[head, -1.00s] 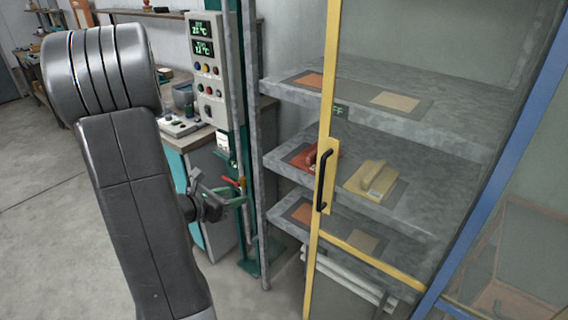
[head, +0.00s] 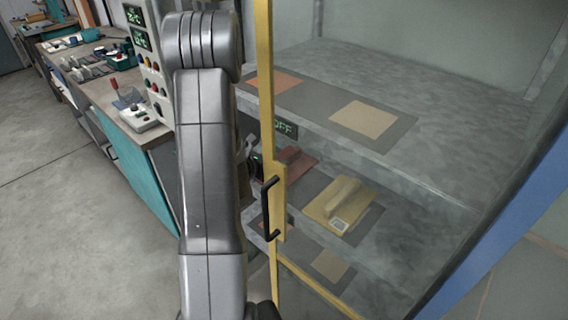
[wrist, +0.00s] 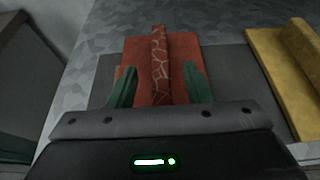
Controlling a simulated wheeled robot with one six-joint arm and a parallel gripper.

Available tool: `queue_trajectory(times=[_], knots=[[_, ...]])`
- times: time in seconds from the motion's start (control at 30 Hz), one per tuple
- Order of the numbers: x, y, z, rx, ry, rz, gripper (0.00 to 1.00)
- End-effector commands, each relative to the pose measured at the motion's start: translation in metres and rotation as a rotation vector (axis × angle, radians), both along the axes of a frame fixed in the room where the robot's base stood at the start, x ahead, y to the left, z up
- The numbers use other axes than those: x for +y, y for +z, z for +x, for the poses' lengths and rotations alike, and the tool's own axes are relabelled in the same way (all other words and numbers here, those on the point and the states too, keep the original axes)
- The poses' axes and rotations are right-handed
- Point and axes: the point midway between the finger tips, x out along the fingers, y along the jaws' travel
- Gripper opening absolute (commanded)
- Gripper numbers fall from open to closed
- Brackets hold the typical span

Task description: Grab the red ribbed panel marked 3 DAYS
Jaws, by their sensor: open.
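The red panel (wrist: 185,58) lies on a dark grey mat on a shelf, with a raised rib (wrist: 161,60) along its middle. It also shows in the head view (head: 295,166) on the middle shelf, partly behind the yellow door frame. No 3 DAYS marking can be read. In the wrist view my gripper (wrist: 160,82) is open, its two green fingers on either side of the rib over the panel's near part. Nothing shows as gripped. In the head view my arm hides most of the gripper.
A yellow panel (head: 340,203) with a similar rib lies to the right on the same shelf; it shows in the wrist view (wrist: 273,72). The yellow door frame (head: 267,120) with a black handle (head: 267,208) stands beside my arm. Another shelf (head: 430,165) lies above.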

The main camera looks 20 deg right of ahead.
Motion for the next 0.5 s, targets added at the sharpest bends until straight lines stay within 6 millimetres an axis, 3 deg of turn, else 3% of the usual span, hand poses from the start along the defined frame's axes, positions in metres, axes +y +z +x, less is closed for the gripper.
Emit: queue_trajectory(times=[0.2, 0.47, 0.5], knots=[[-0.018, -0.007, 0.007, -0.001, -0.003, 0.000, 0.45], [-0.020, -0.009, 0.008, -0.001, 0.000, 0.000, 0.45], [-0.020, -0.009, 0.008, -0.001, 0.000, 0.000, 0.38]])
